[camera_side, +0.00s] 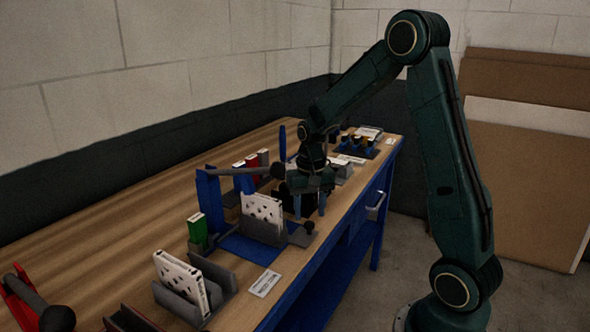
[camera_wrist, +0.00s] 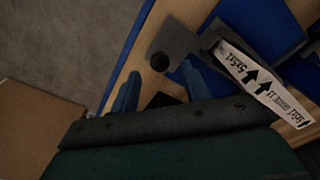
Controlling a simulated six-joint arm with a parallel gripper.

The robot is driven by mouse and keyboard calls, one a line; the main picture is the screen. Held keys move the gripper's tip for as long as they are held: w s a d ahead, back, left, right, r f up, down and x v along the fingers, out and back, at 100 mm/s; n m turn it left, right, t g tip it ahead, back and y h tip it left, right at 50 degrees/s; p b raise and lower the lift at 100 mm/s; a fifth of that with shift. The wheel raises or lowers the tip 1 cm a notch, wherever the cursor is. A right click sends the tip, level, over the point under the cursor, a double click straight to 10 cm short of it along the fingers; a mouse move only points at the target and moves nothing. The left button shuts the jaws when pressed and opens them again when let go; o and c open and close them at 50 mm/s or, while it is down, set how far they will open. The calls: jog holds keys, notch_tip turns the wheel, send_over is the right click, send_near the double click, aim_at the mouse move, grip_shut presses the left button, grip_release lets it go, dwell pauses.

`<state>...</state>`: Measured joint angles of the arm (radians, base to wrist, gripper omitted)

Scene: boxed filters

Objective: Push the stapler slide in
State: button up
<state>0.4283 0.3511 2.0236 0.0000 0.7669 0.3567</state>
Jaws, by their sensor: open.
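The stapler has a blue upright (camera_side: 209,200) with a grey lever arm ending in a dark knob, above a blue base plate (camera_side: 240,246). A grey slide (camera_side: 296,238) with a black round knob (camera_side: 309,227) reaches out at the base's near side; the slide (camera_wrist: 172,42) and knob (camera_wrist: 160,62) also show in the wrist view. A white printed filter box (camera_side: 262,214) stands on the slide; its edge (camera_wrist: 262,84) shows arrows and lettering in the wrist view. My gripper (camera_wrist: 161,88) is open and empty, with the knob just past its fingertips. Contact cannot be told.
A second white box (camera_side: 180,277) stands in a grey holder at the front. A green box (camera_side: 197,230) stands beside the stapler. A white label (camera_side: 264,283) lies near the blue table edge. Red and grey boxes (camera_side: 252,160) stand behind; a red-handled tool (camera_side: 25,300) is front left.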

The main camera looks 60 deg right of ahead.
aim_at(309, 223)
jog(key=shift+f, duration=1.6)
grip_shut()
